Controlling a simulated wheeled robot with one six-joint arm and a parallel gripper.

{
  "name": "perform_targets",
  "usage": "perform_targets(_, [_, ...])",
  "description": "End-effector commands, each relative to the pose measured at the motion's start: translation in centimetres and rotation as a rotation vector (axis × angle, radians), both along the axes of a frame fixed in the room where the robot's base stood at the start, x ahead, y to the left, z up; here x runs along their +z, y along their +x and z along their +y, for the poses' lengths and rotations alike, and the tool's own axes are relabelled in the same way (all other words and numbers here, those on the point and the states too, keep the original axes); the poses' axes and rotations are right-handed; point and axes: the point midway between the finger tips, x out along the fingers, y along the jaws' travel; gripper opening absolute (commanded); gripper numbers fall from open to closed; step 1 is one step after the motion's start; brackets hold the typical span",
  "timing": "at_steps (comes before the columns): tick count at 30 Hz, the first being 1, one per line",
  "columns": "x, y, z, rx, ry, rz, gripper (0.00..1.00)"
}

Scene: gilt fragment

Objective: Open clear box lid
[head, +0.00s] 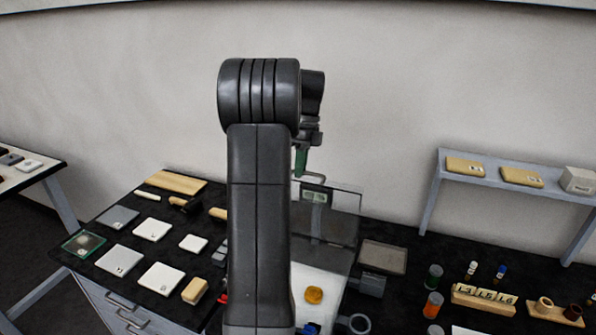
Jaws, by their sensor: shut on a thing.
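The clear lid (340,212) is a see-through pane right of my arm and appears tilted up; its left part is hidden behind my arm. A thin metal handle (314,177) shows at its top edge. My gripper (301,162), with green fingers, is at that handle and is shut on it; the exact contact is small and partly hidden. Below the pane is a pale surface (325,278) with an amber round piece (314,295) on it. The box's other walls are hard to make out.
Several white tiles (160,278), a green-rimmed tray (84,243) and brushes lie on the dark table left of my arm. To the right are a grey tray (383,257), small bottles (433,277) and a number block (484,298). A raised shelf (515,181) stands behind.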

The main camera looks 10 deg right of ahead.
Motion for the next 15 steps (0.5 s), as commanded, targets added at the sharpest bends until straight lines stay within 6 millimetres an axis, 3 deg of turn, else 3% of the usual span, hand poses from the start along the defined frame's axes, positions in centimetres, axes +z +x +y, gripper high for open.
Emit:
perform_targets(1, [-0.74,0.35,0.15,0.003,0.015,0.015,0.0])
perform_targets(15, [-0.93,0.9,-0.14,0.005,0.035,0.044,0.0])
